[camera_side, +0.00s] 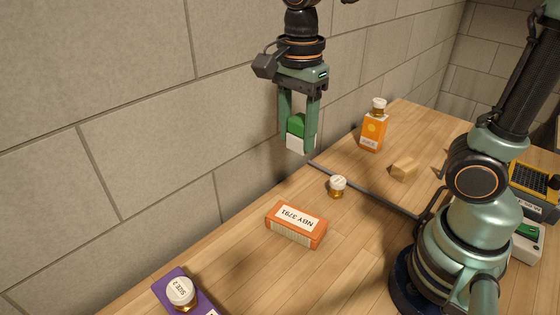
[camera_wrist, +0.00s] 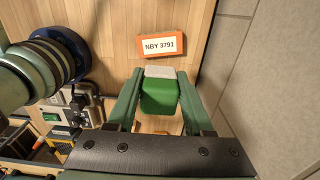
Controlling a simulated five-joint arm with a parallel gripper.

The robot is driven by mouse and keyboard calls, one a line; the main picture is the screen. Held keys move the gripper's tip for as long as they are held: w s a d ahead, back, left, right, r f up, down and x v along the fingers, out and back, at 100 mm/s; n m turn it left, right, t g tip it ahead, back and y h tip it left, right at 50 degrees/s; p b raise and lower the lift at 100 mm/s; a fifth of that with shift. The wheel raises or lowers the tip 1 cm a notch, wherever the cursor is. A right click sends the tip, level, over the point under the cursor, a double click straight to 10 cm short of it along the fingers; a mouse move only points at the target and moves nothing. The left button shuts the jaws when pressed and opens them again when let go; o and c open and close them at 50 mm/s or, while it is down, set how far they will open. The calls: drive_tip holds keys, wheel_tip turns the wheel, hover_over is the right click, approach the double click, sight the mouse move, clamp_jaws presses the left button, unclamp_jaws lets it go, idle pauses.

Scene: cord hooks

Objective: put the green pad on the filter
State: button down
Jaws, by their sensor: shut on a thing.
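My gripper (camera_side: 302,148) is shut on the green pad (camera_side: 297,124), a block with a green upper part and a white lower part. It is held in the air above the table, near the wall. In the wrist view the green pad (camera_wrist: 160,97) sits between the two green fingers. A yellow-edged thing with a black grid (camera_side: 533,185) at the far right, behind my arm, may be the filter; I cannot tell for sure. It is well apart from my gripper and partly hidden.
An orange box marked NBY 3791 (camera_side: 296,224) lies on the table. Near it are a small white-capped bottle (camera_side: 337,187), a wooden block (camera_side: 404,169) and an orange bottle (camera_side: 373,128). A purple box (camera_side: 170,284) is front left. A dark strip (camera_side: 365,190) crosses the table.

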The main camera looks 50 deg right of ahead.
wheel_tip(320, 180, down, 18)
drive_tip(key=shift+f, duration=0.1)
idle(0.4)
drive_tip(key=shift+f, duration=0.15)
drive_tip(key=shift+c, duration=1.5)
unclamp_jaws()
